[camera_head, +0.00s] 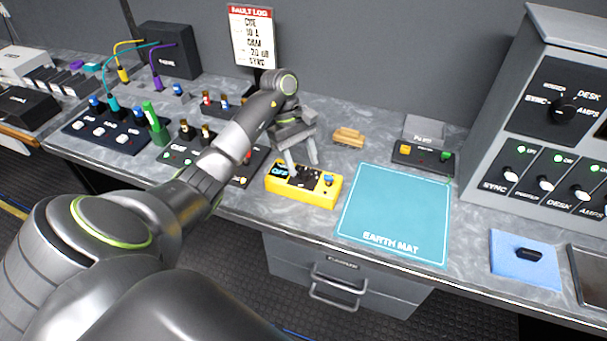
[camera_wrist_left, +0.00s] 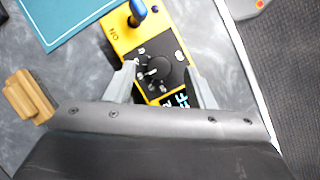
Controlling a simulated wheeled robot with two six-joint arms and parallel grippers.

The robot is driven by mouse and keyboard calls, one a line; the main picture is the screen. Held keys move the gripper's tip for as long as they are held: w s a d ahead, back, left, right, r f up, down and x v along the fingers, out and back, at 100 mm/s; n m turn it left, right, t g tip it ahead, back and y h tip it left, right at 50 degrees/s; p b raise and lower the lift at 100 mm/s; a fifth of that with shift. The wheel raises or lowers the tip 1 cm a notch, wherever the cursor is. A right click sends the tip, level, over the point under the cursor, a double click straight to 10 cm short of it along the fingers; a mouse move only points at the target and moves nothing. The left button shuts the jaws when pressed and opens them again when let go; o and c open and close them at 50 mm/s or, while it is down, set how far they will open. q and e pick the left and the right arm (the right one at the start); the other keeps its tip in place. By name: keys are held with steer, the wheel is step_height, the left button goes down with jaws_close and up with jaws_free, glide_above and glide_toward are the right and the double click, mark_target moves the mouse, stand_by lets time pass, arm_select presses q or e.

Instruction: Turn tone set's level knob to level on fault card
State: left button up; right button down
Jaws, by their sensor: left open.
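The yellow tone set (camera_head: 304,185) lies on the bench, left of the teal mat. Its black level knob (camera_wrist_left: 154,71) has a white pointer line and printed marks around it in the left wrist view. A lit display (camera_wrist_left: 182,98) and a blue toggle (camera_wrist_left: 138,12) sit on either side of the knob. My left gripper (camera_head: 301,160) is over the tone set, and its open fingers (camera_wrist_left: 162,82) stand on either side of the knob without visible contact. The fault card (camera_head: 252,37), headed FAULT LOG, stands at the back; its small lines are hard to read. My right gripper is out of view.
The earth mat (camera_head: 395,215) lies right of the tone set. A wooden block (camera_head: 348,137) and a small black box (camera_head: 423,156) with buttons are behind. Panels with plugs and cables (camera_head: 108,125) crowd the left. A grey switch rack (camera_head: 555,115) stands right.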

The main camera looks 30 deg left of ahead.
mark_target(305, 174)
arm_select(q)
steer(key=shift+b+x, duration=0.5)
steer(key=shift+x, duration=0.6)
steer(key=c, duration=1)
